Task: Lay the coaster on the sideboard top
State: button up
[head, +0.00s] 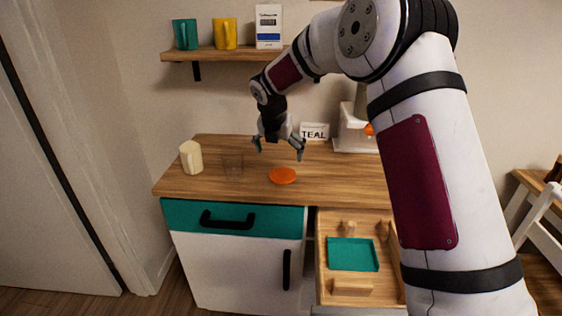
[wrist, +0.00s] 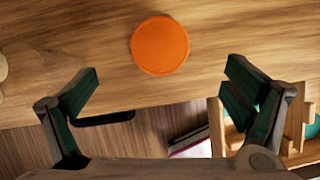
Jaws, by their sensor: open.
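The coaster is likely the flat orange disc (head: 283,175), lying flat on the wooden sideboard top (head: 215,186) near its front edge. It also shows in the wrist view (wrist: 160,45), at the upper middle. My gripper (head: 279,150) is open and empty above the sideboard top, a little above and behind the disc in the head view. In the wrist view its two fingers (wrist: 162,100) are spread wide, with bare wood and the front edge between them. Nothing is between the fingertips.
A clear glass (head: 232,164) and a cream mug (head: 191,157) stand left of the disc. A TEAL sign (head: 314,131) and a white machine (head: 354,134) stand behind. Below, an open wooden drawer (head: 352,287) holds a teal tray (head: 353,255). A shelf (head: 225,53) hangs above.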

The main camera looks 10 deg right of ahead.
jog(key=s+d+r+m, duration=0.1)
jog(key=s+r+m, duration=0.6)
jog(key=s, duration=0.5)
jog(key=s+d+r+m, duration=0.2)
jog(key=s+r+m, duration=0.6)
jog(key=s, duration=0.5)
jog(key=s+f+m+y, duration=0.1)
jog(key=s+f+m, duration=0.1)
jog(key=s+m, duration=0.5)
jog(key=s+f+m+g+y, duration=0.1)
jog(key=s+m, duration=0.7)
jog(key=s, duration=0.9)
jog(key=shift+s+a+f+m, duration=0.3)
jog(key=shift+a+f, duration=0.1)
jog(key=shift+f, duration=0.25)
jog(key=shift+r, duration=0.1)
jog(key=shift+t, duration=0.6)
notch_tip(320, 180, up, 5)
jog(key=p, duration=0.4)
jog(key=shift+w+r, duration=0.1)
